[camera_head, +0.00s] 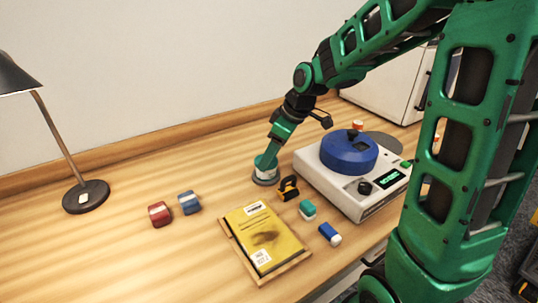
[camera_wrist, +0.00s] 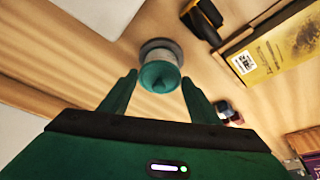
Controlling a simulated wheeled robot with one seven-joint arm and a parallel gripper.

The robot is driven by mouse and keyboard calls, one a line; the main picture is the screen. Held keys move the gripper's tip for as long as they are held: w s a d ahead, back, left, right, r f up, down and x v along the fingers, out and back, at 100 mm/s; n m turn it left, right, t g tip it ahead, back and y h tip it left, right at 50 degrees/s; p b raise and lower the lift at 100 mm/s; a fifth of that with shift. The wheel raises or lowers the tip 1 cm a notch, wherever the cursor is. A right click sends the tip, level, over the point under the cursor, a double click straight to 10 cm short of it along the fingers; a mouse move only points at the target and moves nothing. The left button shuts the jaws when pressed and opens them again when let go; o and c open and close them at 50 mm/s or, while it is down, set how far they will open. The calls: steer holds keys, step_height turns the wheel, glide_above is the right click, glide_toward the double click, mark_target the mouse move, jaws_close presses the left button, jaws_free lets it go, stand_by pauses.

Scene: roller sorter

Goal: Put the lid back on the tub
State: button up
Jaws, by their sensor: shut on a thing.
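The teal lid (camera_wrist: 158,77) is round with a small knob and shows between my two fingertips in the wrist view. My gripper (camera_head: 267,158) is shut on the lid, with one finger at each side of it. The tub (camera_head: 265,178), pale with a grey base, stands upright on the table directly under the lid; its grey and white rim also shows behind the lid in the wrist view (camera_wrist: 160,45). I cannot tell whether the lid rests fully on the tub or is slightly above it.
A white machine with a blue drum (camera_head: 349,152) stands close to the right. Two small blocks and a lamp (camera_head: 86,196) are left; table between is clear.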

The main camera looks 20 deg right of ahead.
steer(key=o, duration=1.1)
steer(key=shift+o, duration=0.5)
steer(key=o, duration=0.4)
steer(key=shift+c, duration=0.2)
steer(key=shift+r, duration=0.1)
steer(key=shift+r, duration=3.4)
jaws_close()
